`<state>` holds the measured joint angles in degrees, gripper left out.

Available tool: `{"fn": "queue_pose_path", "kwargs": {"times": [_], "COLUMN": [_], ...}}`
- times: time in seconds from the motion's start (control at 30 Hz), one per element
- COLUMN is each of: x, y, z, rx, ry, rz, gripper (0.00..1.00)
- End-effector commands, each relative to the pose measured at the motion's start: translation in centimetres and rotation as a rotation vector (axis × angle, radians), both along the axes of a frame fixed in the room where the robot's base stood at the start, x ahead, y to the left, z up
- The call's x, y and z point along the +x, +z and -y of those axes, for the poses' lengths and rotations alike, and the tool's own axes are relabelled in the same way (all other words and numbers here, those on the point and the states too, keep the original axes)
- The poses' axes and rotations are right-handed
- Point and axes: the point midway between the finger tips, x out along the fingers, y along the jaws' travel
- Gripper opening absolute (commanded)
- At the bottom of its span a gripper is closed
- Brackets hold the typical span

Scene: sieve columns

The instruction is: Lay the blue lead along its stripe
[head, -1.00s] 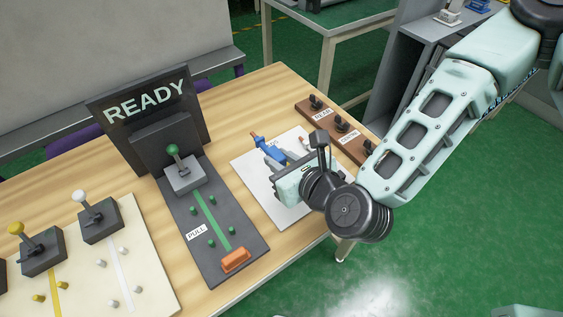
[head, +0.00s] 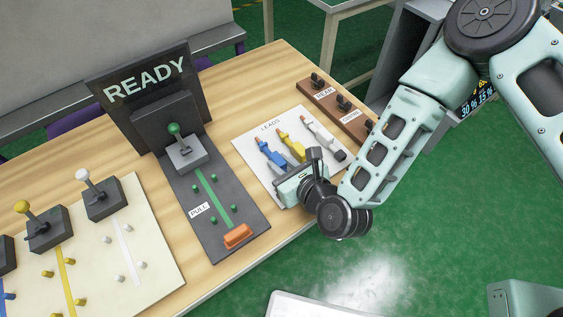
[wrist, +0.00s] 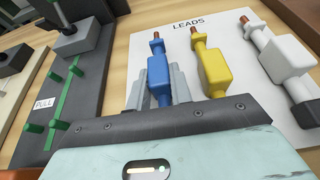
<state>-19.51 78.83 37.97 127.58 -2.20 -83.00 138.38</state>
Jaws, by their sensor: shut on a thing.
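The blue lead (head: 273,155) is at the left of the white LEADS sheet (head: 246,143), copper tip pointing away. In the wrist view the blue lead (wrist: 158,78) stands between the two grey fingers of my gripper (wrist: 158,88), which is shut on its near part. I cannot tell whether it still touches the sheet. In the head view my gripper (head: 288,178) is at the near end of the lead. A blue stripe (head: 8,311) shows only in part at the lower left edge, on the cream board (head: 150,262).
A yellow lead (head: 291,146) and a white lead (head: 322,136) lie close on the right. The dark READY stand (head: 150,85) with green lever and pegs (head: 214,219) stands between sheet and cream board. Yellow and white levers with pegs rise from that board.

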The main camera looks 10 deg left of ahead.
Motion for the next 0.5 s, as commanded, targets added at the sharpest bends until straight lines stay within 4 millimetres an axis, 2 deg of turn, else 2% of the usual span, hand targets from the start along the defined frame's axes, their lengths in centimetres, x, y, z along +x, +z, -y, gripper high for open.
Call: {"fn": "queue_pose_path", "kwargs": {"times": [0.1,0.13,0.2,0.5], "x": [0.00,-0.01,-0.02,-0.01], "y": [-0.48,-0.31,-0.27,-0.04], "z": [0.02,0.01,0.00,-0.02], "rx": [0.000,-0.001,-0.001,0.000], "ry": [0.000,0.000,0.000,0.000], "rz": [-0.001,-0.001,-0.001,0.000], "gripper": [0.00,0.30,0.43,0.43]}}
